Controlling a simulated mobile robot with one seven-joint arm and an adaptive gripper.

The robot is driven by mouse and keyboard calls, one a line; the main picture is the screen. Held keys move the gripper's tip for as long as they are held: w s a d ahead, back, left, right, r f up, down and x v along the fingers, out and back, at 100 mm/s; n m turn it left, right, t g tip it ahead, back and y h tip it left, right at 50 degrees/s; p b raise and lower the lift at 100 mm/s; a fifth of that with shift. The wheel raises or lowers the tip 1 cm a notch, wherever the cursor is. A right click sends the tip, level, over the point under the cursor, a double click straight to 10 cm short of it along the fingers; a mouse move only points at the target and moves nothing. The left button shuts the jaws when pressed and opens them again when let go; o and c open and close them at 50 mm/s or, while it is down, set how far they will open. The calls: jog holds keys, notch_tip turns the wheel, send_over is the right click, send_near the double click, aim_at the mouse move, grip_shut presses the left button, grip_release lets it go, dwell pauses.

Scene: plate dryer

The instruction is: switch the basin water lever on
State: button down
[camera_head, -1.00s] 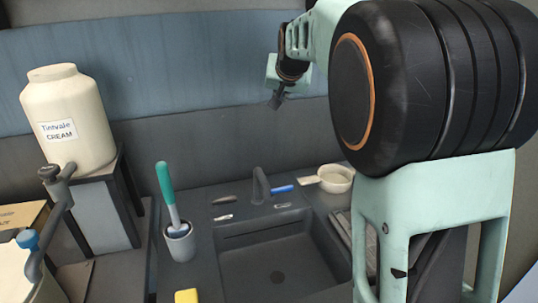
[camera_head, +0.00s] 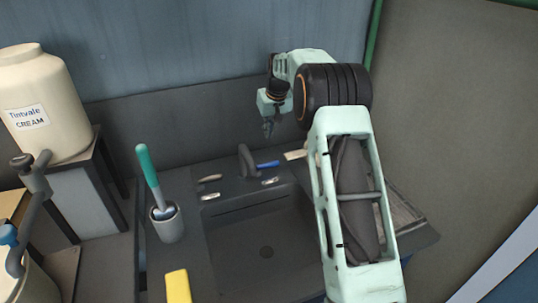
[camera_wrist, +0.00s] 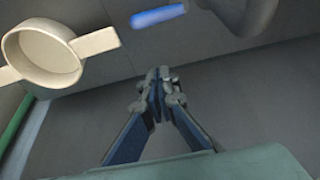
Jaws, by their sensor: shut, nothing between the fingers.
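The dark grey basin (camera_head: 265,245) is set in the counter, with a grey spout (camera_head: 247,160) at its back edge. A blue lever (camera_head: 268,164) lies to the right of the spout and a grey lever (camera_head: 209,178) to its left. Each has a small white label below it, too small to read. My gripper (camera_head: 268,131) points down above the blue lever, apart from it, against the back wall. In the wrist view the shut, empty fingertips (camera_wrist: 158,72) show below the blue lever (camera_wrist: 158,16), beside the spout base (camera_wrist: 240,15).
A cream round pan with handles (camera_wrist: 45,55) lies right of the lever, mostly hidden behind my arm in the head view. A cup with a green-handled brush (camera_head: 167,222) and a yellow sponge (camera_head: 178,286) stand left of the basin. A cream jar (camera_head: 40,105) is further left.

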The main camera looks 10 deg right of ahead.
aim_at(266, 167)
dwell(0.3)
jog(key=p+x, duration=0.1)
jog(key=x, duration=0.9)
jog(key=shift+f, duration=0.1)
jog(key=shift+s+d+p, duration=0.25)
jog(key=shift+s+p, duration=0.1)
jog(key=shift+s, duration=0.85)
jog(key=shift+s+d+f, duration=0.15)
jog(key=shift+s+f, duration=0.1)
jog(key=shift+s, duration=0.5)
